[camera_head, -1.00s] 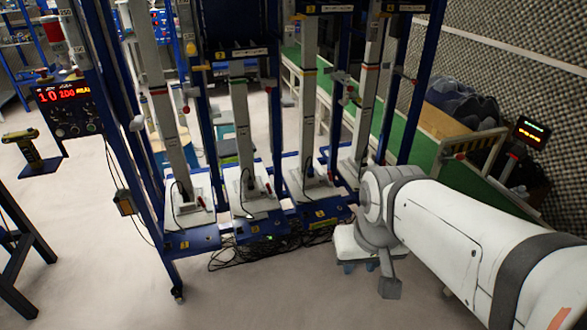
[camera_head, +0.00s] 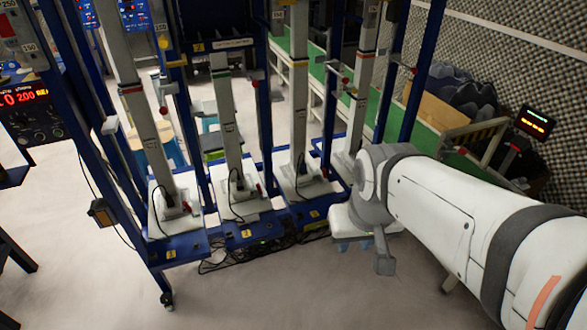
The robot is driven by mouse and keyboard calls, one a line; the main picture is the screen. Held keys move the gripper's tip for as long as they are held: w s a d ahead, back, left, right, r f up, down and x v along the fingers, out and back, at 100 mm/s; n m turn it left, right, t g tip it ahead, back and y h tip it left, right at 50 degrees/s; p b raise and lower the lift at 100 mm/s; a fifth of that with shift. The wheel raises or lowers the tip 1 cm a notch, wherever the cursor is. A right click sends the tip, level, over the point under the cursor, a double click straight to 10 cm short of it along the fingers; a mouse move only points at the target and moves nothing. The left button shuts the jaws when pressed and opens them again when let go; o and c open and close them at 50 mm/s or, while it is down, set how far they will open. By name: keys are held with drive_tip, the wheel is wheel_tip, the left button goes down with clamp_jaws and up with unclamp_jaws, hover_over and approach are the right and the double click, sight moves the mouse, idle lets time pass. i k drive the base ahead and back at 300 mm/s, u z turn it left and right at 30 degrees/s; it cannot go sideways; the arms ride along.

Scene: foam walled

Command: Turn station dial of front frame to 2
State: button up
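The blue frame (camera_head: 105,170) stands at the left and centre, with several pale upright columns (camera_head: 143,118) on its base. A dark control box (camera_head: 30,118) with a red lit display (camera_head: 24,97) hangs at its left side, cut by the picture's left edge. Small knobs show below the display; their marks are too small to read, so I cannot tell the dial's setting. My white arm comes in from the lower right and ends in a grey joint. A small grey part (camera_head: 384,262) hangs below it; no fingers can be made out. The arm is far from the control box.
Black cables (camera_head: 235,258) lie on the floor by the frame's base. A green conveyor (camera_head: 320,68) runs behind toward the right, with a small lit display (camera_head: 536,120) near its end. Pale floor in front of the frame is clear. A dark table leg stands at lower left.

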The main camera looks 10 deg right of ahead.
sight(21, 124)
drive_tip(key=u, duration=1.45)
drive_tip(key=k, duration=1.3)
drive_tip(key=u, duration=0.45)
drive_tip(key=i, duration=1.85)
drive_tip(key=z, duration=0.8)
drive_tip(key=i, duration=0.5)
drive_tip(key=z, duration=0.5)
